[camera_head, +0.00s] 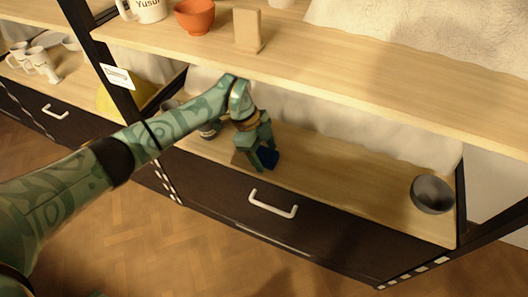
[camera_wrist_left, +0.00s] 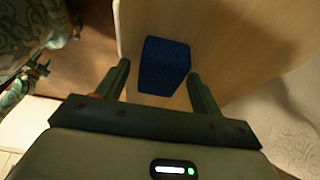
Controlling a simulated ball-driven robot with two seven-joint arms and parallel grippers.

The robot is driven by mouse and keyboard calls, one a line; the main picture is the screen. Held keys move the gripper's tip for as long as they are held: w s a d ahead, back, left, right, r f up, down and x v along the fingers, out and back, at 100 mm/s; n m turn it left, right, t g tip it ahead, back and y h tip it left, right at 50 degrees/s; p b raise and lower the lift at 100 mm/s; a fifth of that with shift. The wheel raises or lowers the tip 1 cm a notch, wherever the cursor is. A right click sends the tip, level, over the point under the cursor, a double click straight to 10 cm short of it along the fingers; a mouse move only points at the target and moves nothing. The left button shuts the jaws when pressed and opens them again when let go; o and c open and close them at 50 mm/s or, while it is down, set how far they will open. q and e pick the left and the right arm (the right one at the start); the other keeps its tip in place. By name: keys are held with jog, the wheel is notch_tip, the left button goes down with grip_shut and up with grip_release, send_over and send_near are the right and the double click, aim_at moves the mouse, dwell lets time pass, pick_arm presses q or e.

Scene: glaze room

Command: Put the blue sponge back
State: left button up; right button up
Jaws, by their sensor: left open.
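The blue sponge (camera_wrist_left: 164,66) is a dark blue block on the light wood lower shelf (camera_head: 345,185). In the head view the sponge (camera_head: 268,157) shows partly behind my left gripper (camera_head: 258,162), which reaches down to it near the shelf's front edge. In the wrist view my left gripper (camera_wrist_left: 160,85) is open, with one finger on each side of the sponge. A gap shows between the sponge and the left finger. I cannot tell whether the right finger touches it.
A dark grey bowl (camera_head: 432,194) stands at the right end of the lower shelf. A drawer handle (camera_head: 273,203) is below.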

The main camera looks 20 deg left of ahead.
aim_at(260, 151)
pick_arm(q)
jog(key=shift+p+v, duration=0.6)
jog(key=shift+v, duration=0.4)
jog(key=shift+w+a+r+p, duration=0.15)
jog(key=shift+a+r+p, duration=0.6)
jog(key=shift+a+r, duration=0.15)
jog(key=a, duration=0.7)
jog(key=a+f, duration=0.1)
jog(key=a, duration=0.2)
jog(key=shift+w+a+p, duration=0.1)
jog(key=shift+a+p, duration=0.15)
jog(key=shift+p, duration=0.05)
pick_arm(e)
jog(key=shift+m+y, duration=0.3)
jog(key=shift+m, duration=0.2)
jog(key=s, duration=0.3)
jog(key=s+r, duration=0.1)
jog(key=s, duration=0.1)
jog(key=shift+s+a, duration=0.2)
jog(key=shift+a, duration=0.05)
